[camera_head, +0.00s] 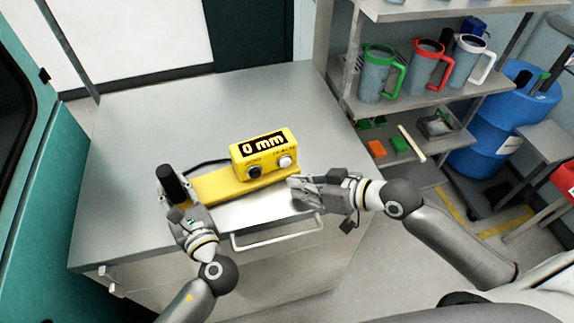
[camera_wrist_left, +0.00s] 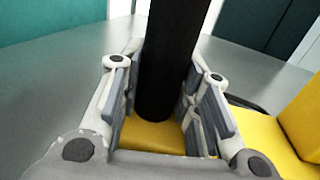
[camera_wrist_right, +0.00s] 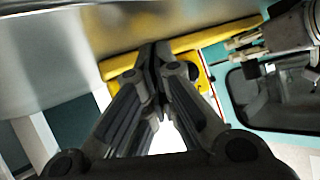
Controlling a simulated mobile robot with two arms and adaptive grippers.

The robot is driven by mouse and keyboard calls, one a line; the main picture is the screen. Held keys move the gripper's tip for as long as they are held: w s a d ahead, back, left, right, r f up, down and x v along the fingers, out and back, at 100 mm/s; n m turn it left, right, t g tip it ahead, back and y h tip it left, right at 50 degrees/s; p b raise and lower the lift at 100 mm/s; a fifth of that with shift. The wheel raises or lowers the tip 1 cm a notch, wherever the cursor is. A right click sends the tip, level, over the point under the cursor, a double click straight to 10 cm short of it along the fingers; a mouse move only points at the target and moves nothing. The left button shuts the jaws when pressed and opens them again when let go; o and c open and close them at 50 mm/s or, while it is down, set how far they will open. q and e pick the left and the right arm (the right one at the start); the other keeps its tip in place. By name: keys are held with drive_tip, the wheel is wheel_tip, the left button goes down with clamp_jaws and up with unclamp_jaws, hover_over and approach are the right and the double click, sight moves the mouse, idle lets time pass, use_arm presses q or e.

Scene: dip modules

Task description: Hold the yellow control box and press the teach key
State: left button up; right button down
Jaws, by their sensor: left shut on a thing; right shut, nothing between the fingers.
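The yellow control box (camera_head: 264,148) stands on the table, its display reading "0 mm". Its front has a dark round knob (camera_head: 254,172) and a pale round button (camera_head: 285,162); I cannot read which is the teach key. A yellow base (camera_head: 215,187) extends left to an upright black handle (camera_head: 172,184). My left gripper (camera_head: 180,205) is shut on the black handle (camera_wrist_left: 172,60), with a finger on each side. My right gripper (camera_head: 296,187) is shut and empty, just in front of and below the box's right end. In the right wrist view its fingertips (camera_wrist_right: 155,52) meet before the yellow body.
The grey table (camera_head: 130,150) is clear behind and left of the box. A dark cable (camera_head: 208,162) runs behind the base. A metal drawer handle (camera_head: 278,235) juts from the front. Shelves with jugs (camera_head: 380,72) and a blue barrel (camera_head: 500,140) stand right.

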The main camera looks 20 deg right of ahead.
drive_tip(key=shift+s+d, duration=0.15)
drive_tip(key=shift+s, duration=0.85)
drive_tip(key=shift+s+d, duration=0.1)
drive_tip(key=shift+s, duration=0.9)
use_arm(q)
drive_tip(key=o, duration=1.1)
drive_tip(key=shift+c, duration=0.2)
drive_tip(key=shift+p+v, duration=0.5)
drive_tip(key=shift+v, duration=1.1)
use_arm(e)
drive_tip(key=shift+r, duration=0.5)
use_arm(q)
drive_tip(key=shift+p+v, duration=0.7)
drive_tip(key=shift+v, duration=2.3)
use_arm(e)
drive_tip(key=shift+r, duration=0.7)
